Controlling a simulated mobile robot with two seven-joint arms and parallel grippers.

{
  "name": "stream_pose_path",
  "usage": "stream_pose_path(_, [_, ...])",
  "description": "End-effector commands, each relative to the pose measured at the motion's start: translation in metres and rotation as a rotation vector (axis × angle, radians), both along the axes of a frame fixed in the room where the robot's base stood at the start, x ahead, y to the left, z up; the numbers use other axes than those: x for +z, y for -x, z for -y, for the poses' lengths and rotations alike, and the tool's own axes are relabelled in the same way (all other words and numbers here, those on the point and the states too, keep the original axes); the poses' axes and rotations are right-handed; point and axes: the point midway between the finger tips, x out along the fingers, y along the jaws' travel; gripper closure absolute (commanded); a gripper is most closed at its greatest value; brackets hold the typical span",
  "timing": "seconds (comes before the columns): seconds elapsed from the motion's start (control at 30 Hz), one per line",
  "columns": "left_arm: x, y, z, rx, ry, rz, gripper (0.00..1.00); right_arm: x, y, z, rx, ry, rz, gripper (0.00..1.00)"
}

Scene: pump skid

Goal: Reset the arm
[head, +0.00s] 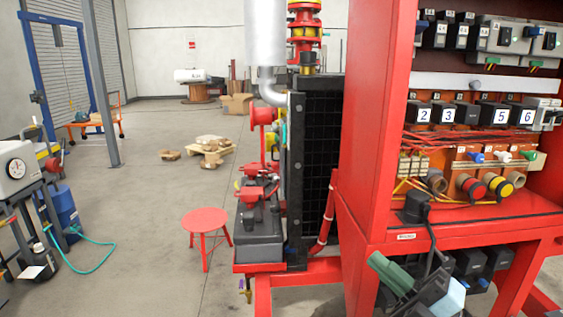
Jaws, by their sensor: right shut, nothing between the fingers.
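My right gripper (432,290) shows at the bottom edge, right of centre, as dark parts with a light blue piece beside them. It is in front of the lower part of the red cabinet frame (372,150). It is shut with nothing held. A dark green cylinder (390,273) shows close beside it on the left; I cannot tell whether they touch. My left gripper is not in view.
The red cabinet's shelf, with a black plug (412,207) and its cable, is just above my right gripper. A red stool (206,218) stands left of the skid. Open floor lies between stool and left-hand bench.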

Motion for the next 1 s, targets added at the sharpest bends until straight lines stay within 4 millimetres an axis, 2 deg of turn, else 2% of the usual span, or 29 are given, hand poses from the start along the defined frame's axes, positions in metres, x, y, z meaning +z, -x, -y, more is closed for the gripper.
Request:
stream_pose_path(0.27, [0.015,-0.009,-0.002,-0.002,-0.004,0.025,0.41,-0.115,0.023,0.029,-0.159,-0.352,-0.461,1.00])
stream_pose_path(0.37, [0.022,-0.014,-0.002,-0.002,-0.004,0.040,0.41,-0.164,0.043,0.038,-0.236,-0.455,-0.638,1.00])
stream_pose_path(0.47, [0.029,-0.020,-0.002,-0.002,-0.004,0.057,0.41,-0.215,0.071,0.045,-0.318,-0.551,-0.822,1.00])
stream_pose_path(0.57, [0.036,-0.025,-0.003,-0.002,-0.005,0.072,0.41,-0.265,0.110,0.050,-0.407,-0.636,-1.011,1.00])
stream_pose_path(0.7, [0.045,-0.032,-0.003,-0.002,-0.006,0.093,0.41,-0.328,0.176,0.051,-0.528,-0.735,-1.270,1.00])
stream_pose_path(0.8, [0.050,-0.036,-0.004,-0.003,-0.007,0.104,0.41,-0.361,0.225,0.048,-0.602,-0.789,-1.432,1.00])
stream_pose_path(0.9, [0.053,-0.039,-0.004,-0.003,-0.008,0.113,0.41,-0.384,0.266,0.044,-0.659,-0.829,-1.560,1.00])
stream_pose_path(1.0, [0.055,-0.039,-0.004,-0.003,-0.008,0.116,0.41,-0.397,0.295,0.040,-0.695,-0.852,-1.644,1.00])
